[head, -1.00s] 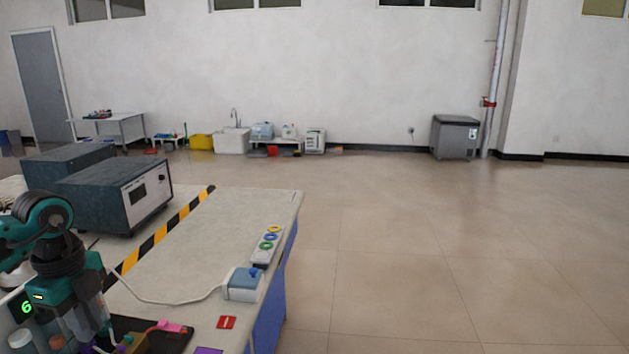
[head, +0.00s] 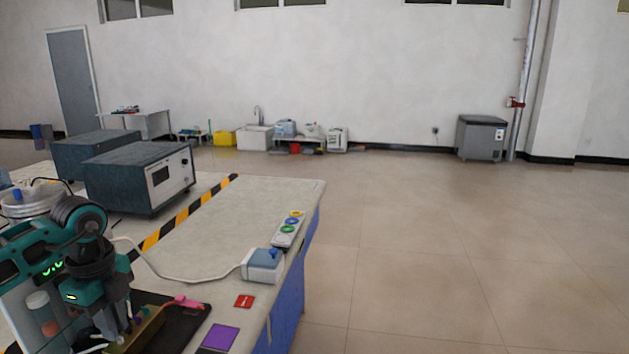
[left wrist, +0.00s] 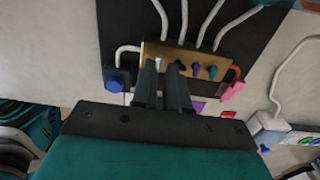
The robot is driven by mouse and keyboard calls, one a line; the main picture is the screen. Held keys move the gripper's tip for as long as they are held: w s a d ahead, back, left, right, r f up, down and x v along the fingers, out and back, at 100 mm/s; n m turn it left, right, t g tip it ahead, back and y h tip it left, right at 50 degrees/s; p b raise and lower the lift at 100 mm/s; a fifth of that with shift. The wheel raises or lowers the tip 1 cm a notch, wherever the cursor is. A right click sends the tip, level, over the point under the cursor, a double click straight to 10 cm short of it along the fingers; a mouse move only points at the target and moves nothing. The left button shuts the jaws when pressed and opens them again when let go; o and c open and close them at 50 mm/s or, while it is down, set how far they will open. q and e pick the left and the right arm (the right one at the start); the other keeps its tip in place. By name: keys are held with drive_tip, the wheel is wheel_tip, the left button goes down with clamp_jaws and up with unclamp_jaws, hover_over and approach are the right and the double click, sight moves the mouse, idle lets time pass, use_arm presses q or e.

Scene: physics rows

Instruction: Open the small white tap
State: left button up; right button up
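The small white tap (left wrist: 158,65) shows as a pale spot on a brass manifold block (left wrist: 188,54) in the left wrist view. Purple and teal taps sit farther right on the same block. My left gripper (left wrist: 162,66) is over the block, its two dark fingers slightly apart. The white tap shows between the fingertips; I cannot tell whether they touch it. In the head view my left gripper (head: 118,333) points down at the block (head: 140,336) at the lower left and hides much of it. My right gripper is not in view.
The block lies on a black mat (head: 188,318). Around it are a blue knob (left wrist: 115,82), a pink piece (left wrist: 233,90) and white tubes. A purple square (head: 220,337), red card (head: 244,301) and blue-white box (head: 263,265) lie to the right. The table's middle is clear.

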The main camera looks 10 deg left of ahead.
use_arm(q)
drive_tip(key=shift+f, duration=0.25)
idle(0.3)
drive_tip(key=shift+r+p, duration=0.3)
drive_tip(key=shift+p, duration=0.05)
idle(0.3)
drive_tip(key=shift+c, duration=0.3)
clamp_jaws()
drive_tip(key=n+p, duration=0.2)
drive_tip(key=n, duration=0.2)
drive_tip(key=shift+r+p, duration=0.25)
drive_tip(key=shift+p, duration=0.15)
drive_tip(key=shift+f+n+p, duration=0.1)
drive_tip(key=shift+n+p, duration=0.45)
drive_tip(key=shift+n, duration=0.65)
drive_tip(key=shift+f+n, duration=0.15)
drive_tip(key=shift+n, duration=0.15)
